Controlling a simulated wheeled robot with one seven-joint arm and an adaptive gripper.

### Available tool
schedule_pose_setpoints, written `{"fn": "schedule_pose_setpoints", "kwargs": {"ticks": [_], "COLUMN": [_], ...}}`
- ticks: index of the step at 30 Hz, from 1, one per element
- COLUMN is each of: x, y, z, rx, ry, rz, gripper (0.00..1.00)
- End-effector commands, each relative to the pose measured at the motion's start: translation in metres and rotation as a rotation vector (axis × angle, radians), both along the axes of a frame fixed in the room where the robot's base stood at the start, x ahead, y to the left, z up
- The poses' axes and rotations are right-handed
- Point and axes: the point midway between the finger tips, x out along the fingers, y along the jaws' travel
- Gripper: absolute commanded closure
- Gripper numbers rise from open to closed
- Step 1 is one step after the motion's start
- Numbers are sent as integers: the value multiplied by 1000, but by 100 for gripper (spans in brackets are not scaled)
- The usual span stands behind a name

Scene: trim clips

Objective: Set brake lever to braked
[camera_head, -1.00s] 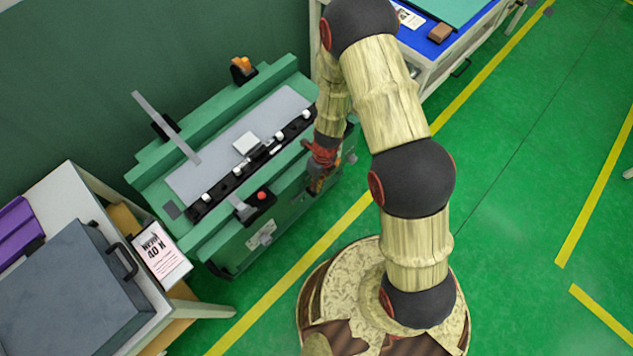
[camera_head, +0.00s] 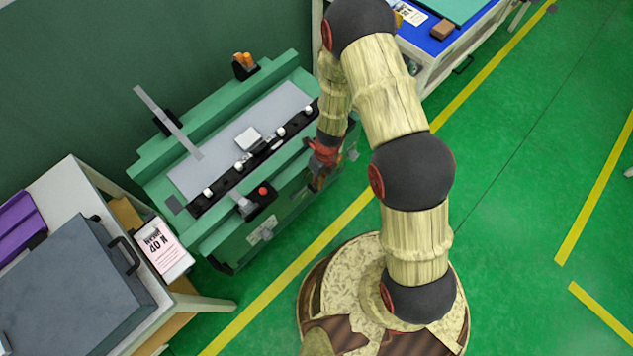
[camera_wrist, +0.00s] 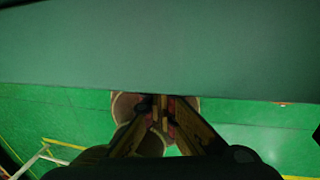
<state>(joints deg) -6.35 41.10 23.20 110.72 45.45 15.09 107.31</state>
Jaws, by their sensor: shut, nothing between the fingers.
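A green machine (camera_head: 215,235) stands against the wall. A long grey lever (camera_head: 168,122) slants up from its left part. A short grey lever (camera_head: 241,201) sits on its front next to a red button (camera_head: 263,191). I cannot tell which of these is the brake lever, as neither is labelled legibly. My gripper (camera_head: 316,184) points down by the machine's right front side, right of the short lever and apart from it. In the wrist view my gripper (camera_wrist: 160,108) has its fingers together and empty, below a broad plain green surface (camera_wrist: 160,45).
A black strip with white clips (camera_head: 237,165) runs along the machine top. A bench with a grey case (camera_head: 70,290) and a sign (camera_head: 163,248) stands at left. A blue-topped table (camera_head: 432,45) is at upper right. Green floor (camera_head: 520,200) is open at right.

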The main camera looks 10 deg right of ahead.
Motion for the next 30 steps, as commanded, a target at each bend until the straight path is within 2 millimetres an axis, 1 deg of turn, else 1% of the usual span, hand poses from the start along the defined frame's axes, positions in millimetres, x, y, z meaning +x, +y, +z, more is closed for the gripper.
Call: {"fn": "schedule_pose_setpoints", "kwargs": {"ticks": [14, 26, 30], "x": [1, 0, 0], "y": [0, 0, -3], "z": [16, 16, 23], "rx": [0, 0, 0], "ry": [-1, 0, -1], "rz": [-1, -1, -1], "gripper": [100, 100, 100]}}
